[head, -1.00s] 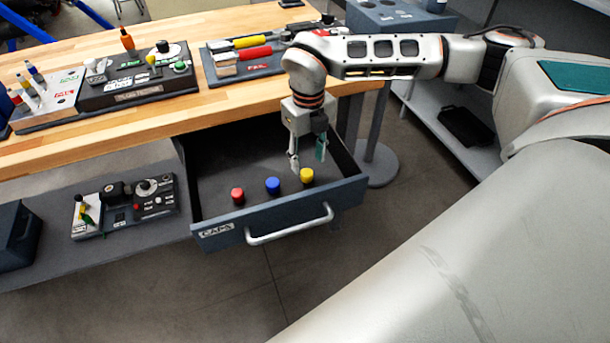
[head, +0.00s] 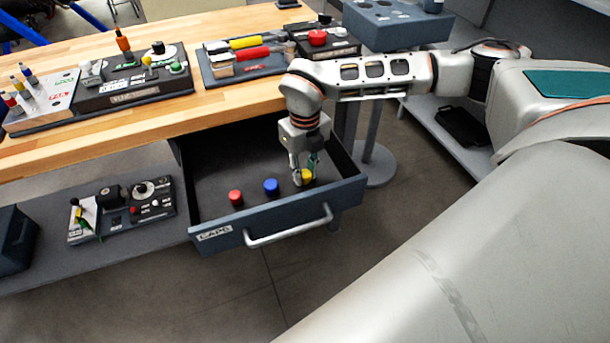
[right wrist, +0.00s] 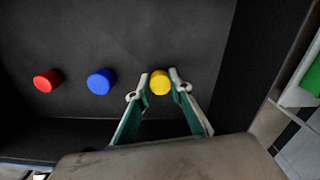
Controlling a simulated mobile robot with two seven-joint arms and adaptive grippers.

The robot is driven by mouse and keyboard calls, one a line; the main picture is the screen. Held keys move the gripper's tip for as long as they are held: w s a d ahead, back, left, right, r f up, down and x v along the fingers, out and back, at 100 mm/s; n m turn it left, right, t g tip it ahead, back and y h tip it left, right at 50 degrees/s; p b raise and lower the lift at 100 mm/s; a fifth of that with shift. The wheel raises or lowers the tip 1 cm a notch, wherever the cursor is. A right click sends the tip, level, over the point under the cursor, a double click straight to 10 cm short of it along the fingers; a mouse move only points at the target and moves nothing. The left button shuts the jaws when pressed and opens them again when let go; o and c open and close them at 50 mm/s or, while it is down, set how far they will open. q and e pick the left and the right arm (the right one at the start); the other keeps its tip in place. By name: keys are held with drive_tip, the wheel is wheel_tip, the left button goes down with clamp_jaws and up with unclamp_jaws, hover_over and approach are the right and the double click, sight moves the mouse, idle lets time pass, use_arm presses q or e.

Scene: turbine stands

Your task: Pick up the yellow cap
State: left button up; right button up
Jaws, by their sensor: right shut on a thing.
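The yellow cap (head: 307,177) is in the open drawer (head: 278,232), at the right end of a row of caps. My right gripper (head: 304,176) points down into the drawer and is shut on the yellow cap. In the right wrist view the yellow cap (right wrist: 160,83) sits between the two fingertips (right wrist: 160,82), one on each side. I cannot tell whether the cap is off the drawer floor. My left gripper is not in view.
A blue cap (head: 271,186) and a red cap (head: 235,197) stand to the left in the same drawer. The drawer walls surround the gripper. The wooden worktop (head: 160,122) with tool stands lies behind. A low shelf (head: 130,232) with a control box is at left.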

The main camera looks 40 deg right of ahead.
sight(305, 173)
drive_tip(key=shift+r, duration=0.15)
